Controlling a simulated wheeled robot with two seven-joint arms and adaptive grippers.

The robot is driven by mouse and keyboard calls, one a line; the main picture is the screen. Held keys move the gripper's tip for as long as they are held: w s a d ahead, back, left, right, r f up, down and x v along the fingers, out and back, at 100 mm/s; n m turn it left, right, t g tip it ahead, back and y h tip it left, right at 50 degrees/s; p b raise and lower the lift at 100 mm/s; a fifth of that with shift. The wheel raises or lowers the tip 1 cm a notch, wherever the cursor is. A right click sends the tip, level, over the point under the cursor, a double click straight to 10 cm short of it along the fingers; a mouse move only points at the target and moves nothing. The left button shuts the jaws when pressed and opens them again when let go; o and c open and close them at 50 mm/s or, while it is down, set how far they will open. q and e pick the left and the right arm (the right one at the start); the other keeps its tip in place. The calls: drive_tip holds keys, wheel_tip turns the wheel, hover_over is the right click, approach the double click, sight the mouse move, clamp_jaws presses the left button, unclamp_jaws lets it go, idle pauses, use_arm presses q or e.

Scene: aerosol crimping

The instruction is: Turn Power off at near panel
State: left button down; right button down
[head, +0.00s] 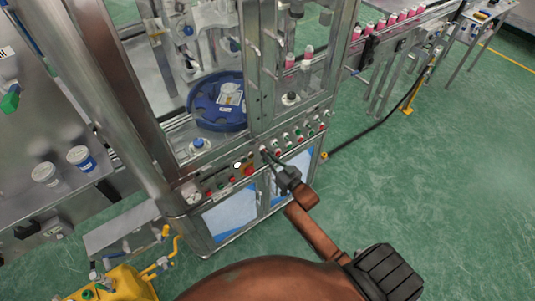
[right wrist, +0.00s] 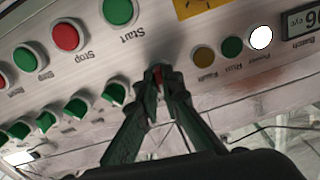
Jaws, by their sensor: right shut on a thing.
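The near panel (head: 223,181) is the sloped metal control strip on the front of the machine. In the right wrist view the panel (right wrist: 140,86) appears upside down, and a bright white lamp (right wrist: 261,37) sits by the label Power. It also shows white in the head view (head: 237,166). My right gripper (head: 266,155) is at the panel; in the right wrist view its fingertips (right wrist: 160,76) are closed on a small knob (right wrist: 158,70) with a red part. The fingers hide most of the knob and any label. My left gripper is not in view.
Green and red buttons labelled Start (right wrist: 118,11) and Stop (right wrist: 67,36) are close to the fingers, with several green selector knobs (right wrist: 77,108) nearby. Amber (right wrist: 203,56) and green (right wrist: 231,47) lamps sit on the other side. The green floor (head: 430,190) at right is open.

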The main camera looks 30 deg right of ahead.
drive_tip(key=shift+n+p, duration=0.6)
drive_tip(key=shift+n, duration=3)
drive_tip(key=c, duration=2.1)
unclamp_jaws()
drive_tip(key=s, duration=1.2)
drive_tip(key=shift+d, duration=0.45)
